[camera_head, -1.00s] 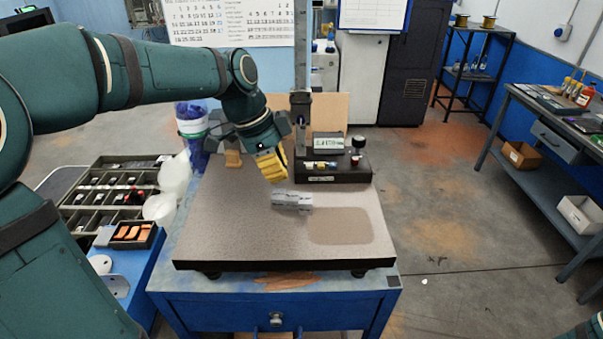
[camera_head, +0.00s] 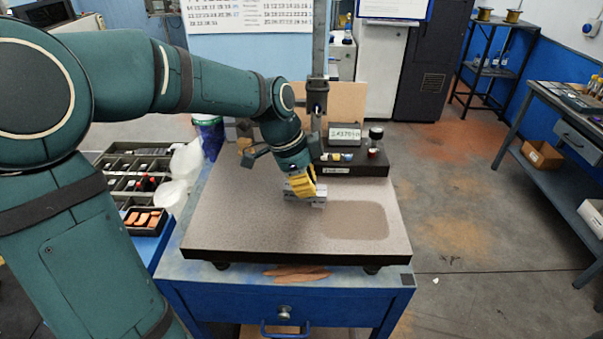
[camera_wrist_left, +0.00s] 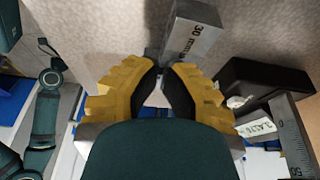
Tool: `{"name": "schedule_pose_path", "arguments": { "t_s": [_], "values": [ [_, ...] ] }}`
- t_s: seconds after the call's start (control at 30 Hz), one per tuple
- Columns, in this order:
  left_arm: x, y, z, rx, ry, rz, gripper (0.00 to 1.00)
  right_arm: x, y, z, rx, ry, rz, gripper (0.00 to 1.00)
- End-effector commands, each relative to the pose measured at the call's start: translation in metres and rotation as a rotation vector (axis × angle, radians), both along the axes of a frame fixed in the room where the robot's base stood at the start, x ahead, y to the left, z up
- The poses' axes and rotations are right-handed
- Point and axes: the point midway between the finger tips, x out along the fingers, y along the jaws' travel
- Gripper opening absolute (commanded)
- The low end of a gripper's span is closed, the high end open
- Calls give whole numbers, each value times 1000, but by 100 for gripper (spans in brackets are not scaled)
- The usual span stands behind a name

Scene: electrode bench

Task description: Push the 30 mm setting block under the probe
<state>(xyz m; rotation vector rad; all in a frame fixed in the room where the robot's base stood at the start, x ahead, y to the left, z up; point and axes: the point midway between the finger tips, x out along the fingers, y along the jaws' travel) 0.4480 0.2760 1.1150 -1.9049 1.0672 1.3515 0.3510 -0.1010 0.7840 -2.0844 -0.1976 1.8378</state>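The grey 30 mm setting block (camera_head: 318,200) lies on the granite plate (camera_head: 235,225), partly hidden by my left gripper (camera_head: 304,194) in the head view. In the left wrist view the block (camera_wrist_left: 197,35) shows its "30 mm" marking just beyond the fingertips. My left gripper (camera_wrist_left: 165,70) has yellow fingers drawn together with a narrow gap. The tips are at the near end of the block; whether they touch cannot be told. The gauge stand (camera_head: 350,168), with a black base and a column, stands behind. I cannot make out the probe tip. My right gripper is out of view.
A darker patch (camera_head: 355,220) lies on the clear plate to the right. A compartment tray (camera_head: 135,175) stands at the left.

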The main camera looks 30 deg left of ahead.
Motion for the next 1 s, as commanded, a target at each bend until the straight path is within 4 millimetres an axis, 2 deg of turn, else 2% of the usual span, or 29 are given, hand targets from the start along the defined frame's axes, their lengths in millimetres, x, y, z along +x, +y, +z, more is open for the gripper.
{"name": "schedule_pose_path", "arguments": {
  "t_s": [0.4, 0.63, 1.0],
  "values": [
    [0, 0, -3, 0, -1, 1, 0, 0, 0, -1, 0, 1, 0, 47],
    [-12, 19, -3, 0, 0, 3, 0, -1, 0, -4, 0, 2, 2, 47],
    [-11, 18, 0, 0, 0, 0, 0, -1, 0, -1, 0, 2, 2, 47]
  ]
}}
